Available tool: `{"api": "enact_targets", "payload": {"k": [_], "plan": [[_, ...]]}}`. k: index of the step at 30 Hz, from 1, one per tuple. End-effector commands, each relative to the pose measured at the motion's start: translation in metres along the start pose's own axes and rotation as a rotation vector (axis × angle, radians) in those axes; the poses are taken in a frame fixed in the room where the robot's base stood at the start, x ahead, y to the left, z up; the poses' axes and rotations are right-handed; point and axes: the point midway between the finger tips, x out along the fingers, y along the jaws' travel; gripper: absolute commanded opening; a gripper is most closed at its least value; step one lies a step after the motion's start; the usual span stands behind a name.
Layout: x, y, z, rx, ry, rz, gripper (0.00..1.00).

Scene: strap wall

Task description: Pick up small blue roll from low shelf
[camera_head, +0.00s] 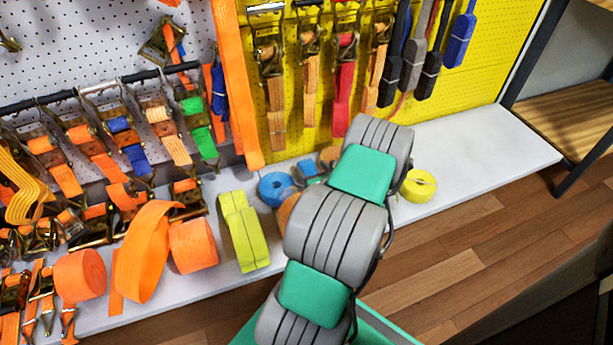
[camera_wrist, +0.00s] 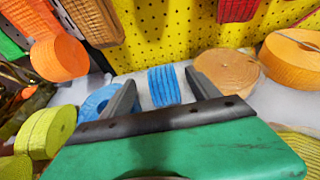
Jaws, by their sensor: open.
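The small blue roll (camera_wrist: 164,86) stands on the white low shelf (camera_wrist: 146,98), in the gap between the fingertips of my gripper (camera_wrist: 161,79) as seen in the wrist view. My gripper is open, with nothing held. I cannot tell whether the fingers are level with the roll or short of it. In the head view the small blue roll (camera_head: 309,170) shows partly beside my arm, and my gripper is hidden behind the arm. A larger blue roll (camera_head: 275,189) lies to its left; in the wrist view it (camera_wrist: 94,104) is partly behind the left finger.
A tan-orange roll (camera_wrist: 226,70) sits close beside the right finger. A yellow-green roll (camera_head: 244,232) and several orange rolls stand left on the shelf (camera_head: 470,160). A yellow roll (camera_head: 419,186) lies right. The yellow pegboard (camera_wrist: 160,35) rises behind. The shelf's right end is clear.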

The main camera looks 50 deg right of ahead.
Motion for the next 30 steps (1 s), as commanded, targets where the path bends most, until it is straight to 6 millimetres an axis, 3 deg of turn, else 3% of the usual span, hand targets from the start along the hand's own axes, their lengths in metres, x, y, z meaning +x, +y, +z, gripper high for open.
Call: {"api": "enact_targets", "payload": {"k": [11, 19, 30], "plan": [[0.058, 0.0, -0.005, -0.005, 0.0, 0.003, 0.71], [0.061, -0.001, -0.002, -0.003, 0.001, 0.0, 0.71], [0.061, -0.001, -0.002, -0.004, 0.001, 0.0, 0.41]]}}
